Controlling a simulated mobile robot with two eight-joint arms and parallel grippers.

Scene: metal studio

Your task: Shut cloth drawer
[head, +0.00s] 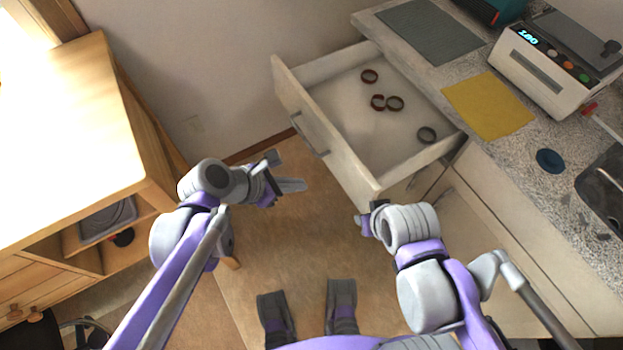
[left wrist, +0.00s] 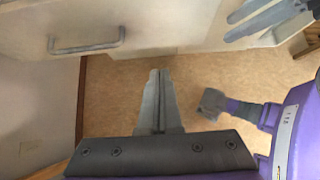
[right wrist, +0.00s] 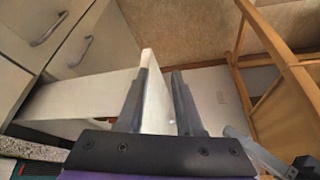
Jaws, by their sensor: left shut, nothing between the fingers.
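The pale drawer (head: 350,172) is pulled well out from under the counter. Several dark brown rings (head: 395,103) lie on its floor. Its bar handle (head: 314,135) is on the front panel and also shows in the left wrist view (left wrist: 86,47). My left gripper (head: 303,185) is shut and empty, in front of the drawer and apart from the handle. My right gripper (right wrist: 160,95) is open at the near end of the drawer front. In the right wrist view the panel edge (right wrist: 152,75) shows between its fingers; contact cannot be told.
The speckled counter holds a yellow cloth (head: 487,104), a grey mat (head: 419,31), a white device (head: 548,72) and a blue disc (head: 550,160). A wooden cabinet (head: 70,140) stands at left. Bare floor (head: 290,240) lies between cabinet and counter.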

